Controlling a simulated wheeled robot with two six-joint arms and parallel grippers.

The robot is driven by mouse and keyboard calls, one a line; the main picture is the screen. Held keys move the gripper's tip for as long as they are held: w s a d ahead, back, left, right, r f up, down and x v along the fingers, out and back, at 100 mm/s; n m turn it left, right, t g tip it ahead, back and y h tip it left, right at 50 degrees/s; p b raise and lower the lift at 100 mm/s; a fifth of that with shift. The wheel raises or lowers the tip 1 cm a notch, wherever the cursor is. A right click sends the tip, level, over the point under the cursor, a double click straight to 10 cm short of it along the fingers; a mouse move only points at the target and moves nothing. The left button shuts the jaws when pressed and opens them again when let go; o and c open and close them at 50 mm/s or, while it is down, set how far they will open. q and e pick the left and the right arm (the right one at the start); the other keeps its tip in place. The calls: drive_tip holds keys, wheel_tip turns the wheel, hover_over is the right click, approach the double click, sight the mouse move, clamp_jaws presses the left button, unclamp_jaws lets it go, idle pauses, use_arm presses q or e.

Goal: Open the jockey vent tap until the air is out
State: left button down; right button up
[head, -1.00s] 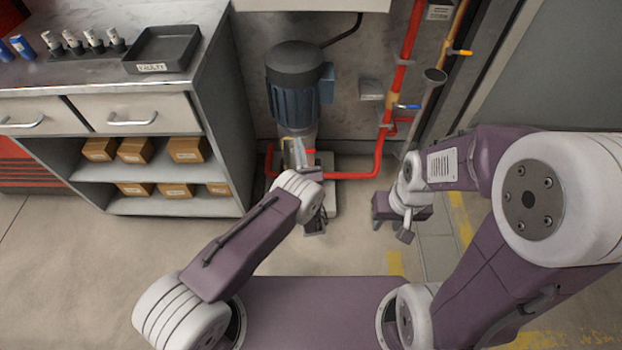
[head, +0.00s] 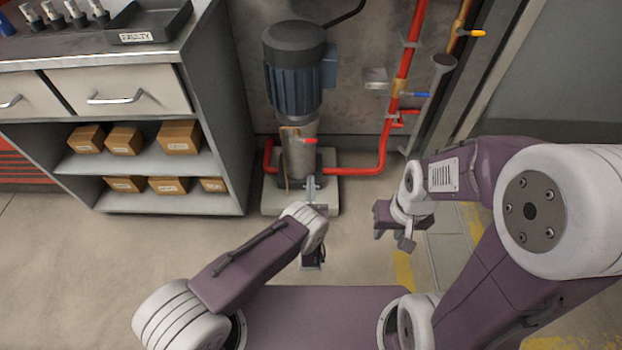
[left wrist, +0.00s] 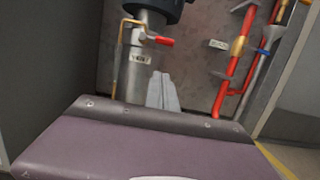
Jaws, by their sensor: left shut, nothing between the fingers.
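The jockey pump (head: 297,90) has a dark blue motor on a grey cylindrical body. The vent tap's red handle (head: 304,140) sticks out to the right from the body below the motor. It also shows in the left wrist view (left wrist: 162,40), above a small label plate (left wrist: 139,59), with a thin brass tube (left wrist: 118,50) bending down on the left. My left gripper (head: 310,183) is shut and empty, below the handle and apart from it; its fingertips show in the left wrist view (left wrist: 161,78). My right gripper (head: 392,240) looks open and empty, above the floor on the right.
A grey cabinet (head: 222,110) with drawers and boxed shelves stands left of the pump. Red pipes (head: 383,145) with a blue-handled valve (head: 422,95) and a yellow-handled valve (head: 478,33) rise at the right. A tray marked FAULTY (head: 150,22) sits on the cabinet.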

sight(307, 140)
use_arm(q)
drive_tip(key=w+r+b, duration=0.3)
drive_tip(key=w+r, duration=0.1)
drive_tip(key=w, duration=0.5)
drive_tip(key=shift+r+b, duration=0.35)
drive_tip(key=shift+b, duration=0.05)
drive_tip(key=shift+d, duration=0.1)
